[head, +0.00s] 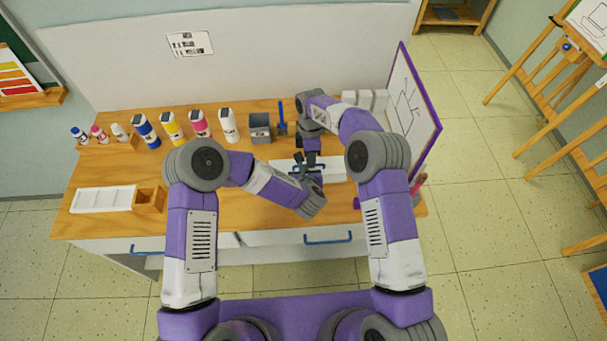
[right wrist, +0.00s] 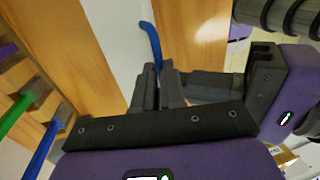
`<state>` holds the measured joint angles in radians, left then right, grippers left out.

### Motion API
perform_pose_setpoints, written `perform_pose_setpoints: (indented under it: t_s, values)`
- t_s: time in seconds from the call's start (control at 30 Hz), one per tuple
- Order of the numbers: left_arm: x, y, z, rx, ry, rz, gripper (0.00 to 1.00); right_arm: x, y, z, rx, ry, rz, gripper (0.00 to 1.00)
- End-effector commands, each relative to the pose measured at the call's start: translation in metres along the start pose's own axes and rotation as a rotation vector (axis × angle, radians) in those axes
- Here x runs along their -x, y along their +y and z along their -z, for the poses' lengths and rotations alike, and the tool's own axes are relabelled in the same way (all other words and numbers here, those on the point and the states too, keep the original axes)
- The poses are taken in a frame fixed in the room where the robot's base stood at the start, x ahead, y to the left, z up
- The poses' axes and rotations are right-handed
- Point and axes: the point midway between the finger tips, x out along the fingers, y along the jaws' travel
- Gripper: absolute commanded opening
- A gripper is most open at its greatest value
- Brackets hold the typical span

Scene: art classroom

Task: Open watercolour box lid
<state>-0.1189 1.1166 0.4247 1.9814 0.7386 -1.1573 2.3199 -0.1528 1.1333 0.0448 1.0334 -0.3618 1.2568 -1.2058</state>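The watercolour box appears to be the low white box (head: 333,168) at the middle of the table, partly covered by my arms. My left gripper (head: 303,168) is over the box from the front, close to the right one. Its finger gap is not clear. I see no raised lid.
Paint bottles (head: 172,128) and a grey cup (head: 260,127) line the table's back. A white palette (head: 104,199) lies at left. A purple-framed board (head: 412,110) stands at right. Green (right wrist: 36,118) and blue sticks show beside my right wrist. The left-middle table is clear.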

Motion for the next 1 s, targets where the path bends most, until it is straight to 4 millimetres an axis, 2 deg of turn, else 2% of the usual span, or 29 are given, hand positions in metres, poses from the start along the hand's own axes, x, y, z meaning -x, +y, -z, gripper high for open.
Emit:
perform_pose_setpoints:
  t_s: [0.03,0.17,0.47,0.57,0.8,1.0]
  values:
    - [-0.002,0.002,-0.006,0.004,-0.016,-0.007,0.0,-0.004,-0.006,0.001,0.006,-0.004,0.026,0.16]
    - [-0.002,0.002,-0.006,0.005,-0.016,-0.007,0.0,-0.004,-0.006,0.001,0.006,-0.004,0.026,0.35]
    - [-0.002,0.003,-0.007,0.006,-0.017,-0.008,0.0,-0.002,-0.006,0.001,0.006,-0.003,0.026,0.36]
    - [-0.002,0.003,-0.006,0.006,-0.016,-0.008,0.0,0.006,-0.005,0.002,0.006,-0.002,0.023,0.36]
    - [-0.003,0.004,-0.002,0.004,-0.006,-0.011,0.0,0.046,-0.003,0.003,0.006,0.001,0.013,0.36]
    - [-0.002,0.003,-0.003,0.003,-0.007,-0.007,0.0,0.07,-0.002,0.002,0.005,-0.001,0.013,0.36]
